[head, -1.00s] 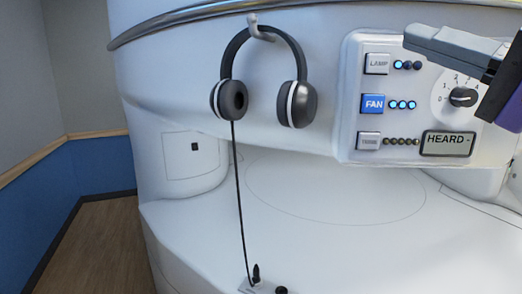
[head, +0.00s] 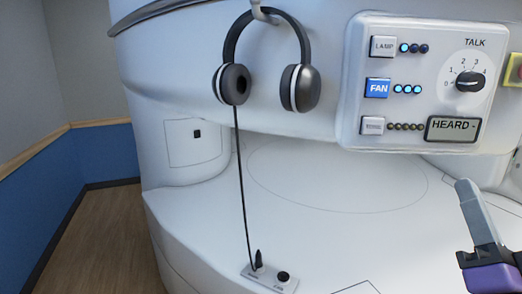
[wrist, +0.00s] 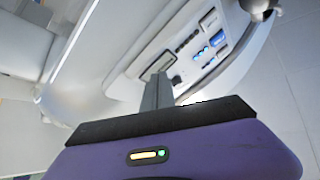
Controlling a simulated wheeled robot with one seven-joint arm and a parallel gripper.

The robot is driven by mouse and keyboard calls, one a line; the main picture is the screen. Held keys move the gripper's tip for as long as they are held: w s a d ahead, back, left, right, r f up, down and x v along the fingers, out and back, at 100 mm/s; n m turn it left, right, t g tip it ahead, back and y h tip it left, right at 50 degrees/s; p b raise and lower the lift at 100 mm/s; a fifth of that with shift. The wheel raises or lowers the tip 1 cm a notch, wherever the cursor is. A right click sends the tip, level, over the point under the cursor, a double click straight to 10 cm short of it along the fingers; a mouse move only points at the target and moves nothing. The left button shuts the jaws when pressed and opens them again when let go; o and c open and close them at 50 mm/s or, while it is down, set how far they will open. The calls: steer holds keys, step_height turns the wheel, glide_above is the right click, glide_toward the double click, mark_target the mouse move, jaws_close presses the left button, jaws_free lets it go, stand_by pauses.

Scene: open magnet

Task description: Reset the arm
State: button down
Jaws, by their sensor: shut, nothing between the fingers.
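My gripper (head: 466,188) is at the lower right of the head view, with its grey fingers together and pointing up. Its purple and black body is partly cut off by the picture's right edge. In the wrist view the shut fingers (wrist: 158,80) stick out from the dark bar of the purple hand, with nothing held. The fingers are below the control panel (head: 350,118) in the head view and look apart from it.
The panel has lamp and fan buttons, a talk dial (head: 469,82) and a display (head: 452,128). Headphones (head: 303,88) hang from a hook, their cord running to a socket plate (head: 262,281). The white magnet shelf (head: 330,230) is mostly clear. Floor is open at left.

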steer(key=s+a+f+n+g+y, duration=0.1)
steer(key=s+a+f+n+g, duration=0.2)
steer(key=s+f, duration=0.7)
steer(key=s+a+f+n+g+y, duration=0.1)
steer(key=s+a+f, duration=0.4)
steer(key=s+f, duration=0.5)
steer(key=s+a+f+n+g+y, duration=0.2)
steer(key=s+a+f+n+g, duration=0.2)
steer(key=s+f, duration=0.7)
step_height(320, 180, down, 2)
steer(key=shift+f+n+g+b, duration=0.1)
steer(key=shift+n+g+b, duration=0.25)
steer(key=shift+g, duration=0.35)
steer(key=shift+a, duration=0.1)
